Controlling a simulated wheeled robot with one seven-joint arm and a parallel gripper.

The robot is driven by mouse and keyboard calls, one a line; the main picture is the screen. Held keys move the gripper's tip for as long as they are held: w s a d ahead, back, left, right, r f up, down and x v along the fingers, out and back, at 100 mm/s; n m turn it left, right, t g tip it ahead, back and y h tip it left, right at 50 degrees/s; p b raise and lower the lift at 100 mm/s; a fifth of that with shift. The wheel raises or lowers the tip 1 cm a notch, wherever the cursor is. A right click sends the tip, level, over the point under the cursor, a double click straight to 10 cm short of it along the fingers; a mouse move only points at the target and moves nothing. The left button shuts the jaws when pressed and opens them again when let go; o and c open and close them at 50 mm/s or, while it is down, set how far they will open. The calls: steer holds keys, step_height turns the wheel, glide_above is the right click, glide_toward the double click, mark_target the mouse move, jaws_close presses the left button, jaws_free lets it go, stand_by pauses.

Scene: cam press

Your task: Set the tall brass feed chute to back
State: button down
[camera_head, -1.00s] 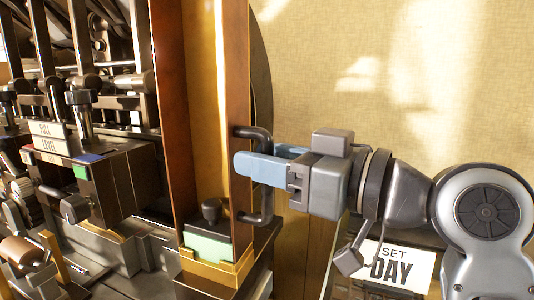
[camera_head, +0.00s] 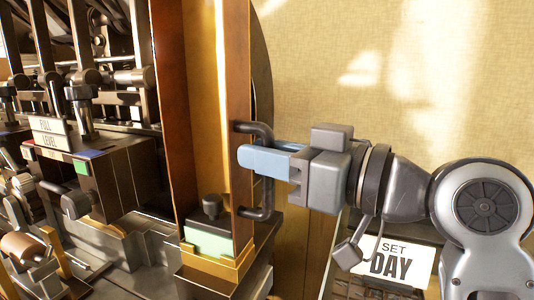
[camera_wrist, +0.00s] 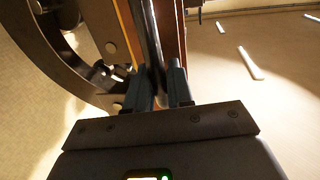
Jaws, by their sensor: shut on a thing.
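The tall brass feed chute (camera_head: 204,120) stands upright in the middle of the head view, with brown side walls and a gold inner face. A dark bar handle (camera_head: 262,212) is fixed to its right side. My gripper (camera_head: 252,160) comes from the right, its blue fingers shut around the upright bar of that handle. In the wrist view, the two fingers (camera_wrist: 160,88) stand on either side of the dark bar (camera_wrist: 152,45), beside the chute's brown wall (camera_wrist: 172,30). A green block (camera_head: 208,243) sits at the chute's foot.
A dark machine with levers and a "FULL LEVEL" label (camera_head: 48,132) fills the left. A "SET DAY" sign (camera_head: 392,262) stands below my arm. A large dark curved rim (camera_wrist: 60,75) lies close beside the chute. The wall behind my arm is bare.

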steer(key=shift+w, duration=0.1)
steer(key=w+d+b, duration=0.2)
steer(key=w+d, duration=0.1)
steer(key=w, duration=0.5)
steer(key=shift+w+d+b, duration=0.2)
steer(key=shift+w+b, duration=0.15)
steer(key=shift+b, duration=0.05)
steer(key=shift+r, duration=0.1)
steer(key=c, duration=1.2)
jaws_free()
steer(key=shift+w, duration=0.15)
steer(key=shift+o, duration=0.2)
steer(key=b+v, duration=0.1)
steer(key=v, duration=0.6)
steer(key=shift+s+d+b, duration=0.3)
steer(key=shift+b, duration=0.1)
